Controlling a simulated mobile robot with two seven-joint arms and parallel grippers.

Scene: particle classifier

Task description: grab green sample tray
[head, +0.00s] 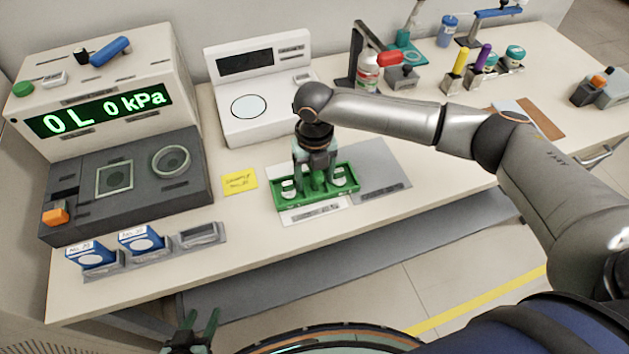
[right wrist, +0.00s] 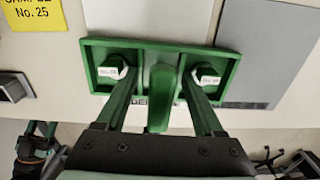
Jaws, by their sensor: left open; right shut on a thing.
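The green sample tray (head: 352,178) lies on the bench, partly on a white mat (head: 318,213). It holds two small white-labelled containers (head: 289,187) and has a raised green handle in the middle. In the right wrist view the tray (right wrist: 232,72) shows with the handle (right wrist: 160,85) between my fingers. My right gripper (head: 317,182) points down over the tray and is shut on its handle; the exact contact is partly hidden. My left gripper (head: 192,335) is open and empty, low in front of the bench at the bottom of the head view.
A grey mat (head: 382,170) lies right of the tray, and a yellow note (head: 240,181) lies left. A white scale (head: 262,90) stands behind. The machine with a green display (head: 99,110) and blue boxes (head: 141,240) are at left. Bottles and tools stand at the back right.

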